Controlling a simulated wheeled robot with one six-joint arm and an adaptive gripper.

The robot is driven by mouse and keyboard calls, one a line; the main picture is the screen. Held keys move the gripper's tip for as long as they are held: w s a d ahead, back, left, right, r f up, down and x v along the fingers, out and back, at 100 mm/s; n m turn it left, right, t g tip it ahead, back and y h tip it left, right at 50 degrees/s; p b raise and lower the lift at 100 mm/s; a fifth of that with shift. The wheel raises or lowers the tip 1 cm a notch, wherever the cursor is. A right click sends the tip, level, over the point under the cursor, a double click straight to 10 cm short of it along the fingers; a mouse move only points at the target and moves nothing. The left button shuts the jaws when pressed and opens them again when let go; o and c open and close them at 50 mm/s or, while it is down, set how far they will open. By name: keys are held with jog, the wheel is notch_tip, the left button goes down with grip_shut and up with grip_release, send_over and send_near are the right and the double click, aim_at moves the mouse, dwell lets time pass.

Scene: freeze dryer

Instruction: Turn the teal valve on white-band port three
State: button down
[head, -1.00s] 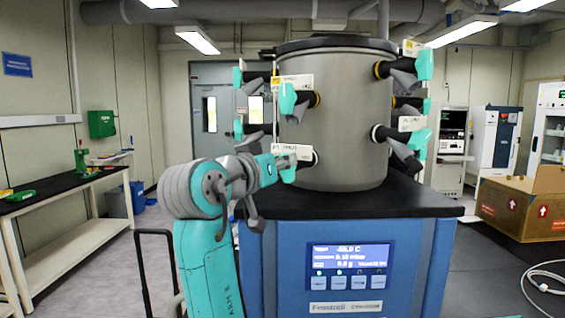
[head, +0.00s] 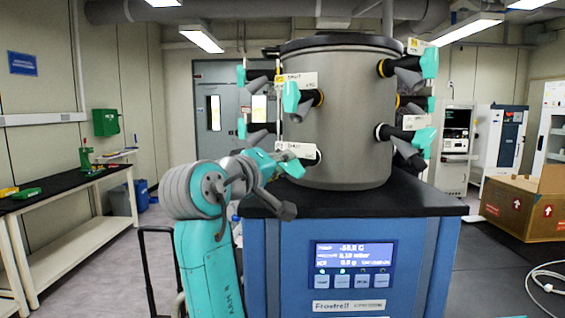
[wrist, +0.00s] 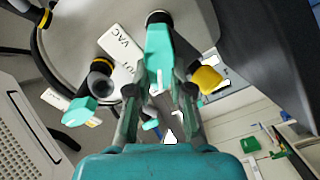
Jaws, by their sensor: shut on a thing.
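A teal valve handle (wrist: 160,52) sits on the lower front-left port of the grey drum chamber (head: 345,120). It also shows in the head view (head: 292,168), tilted, beside a white label. In the wrist view the handle lies between the two dark fingers of my gripper (wrist: 158,98), which are shut on it. In the head view my gripper (head: 277,165) reaches the port from the left. The port's number and most of its band are hard to make out; a white ring shows at its end in the head view.
Other teal valves, one above (head: 290,97) and several at the right (head: 424,140), stick out from the drum. A yellow-ended part (wrist: 207,79) is close to my right finger in the wrist view. The blue dryer cabinet (head: 270,270) stands below.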

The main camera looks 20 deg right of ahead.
jog(key=shift+n, duration=0.4)
jog(key=c, duration=1)
grip_release()
jog(key=shift+c, duration=0.2)
jog(key=v, duration=1.2)
jog(key=shift+f, duration=0.1)
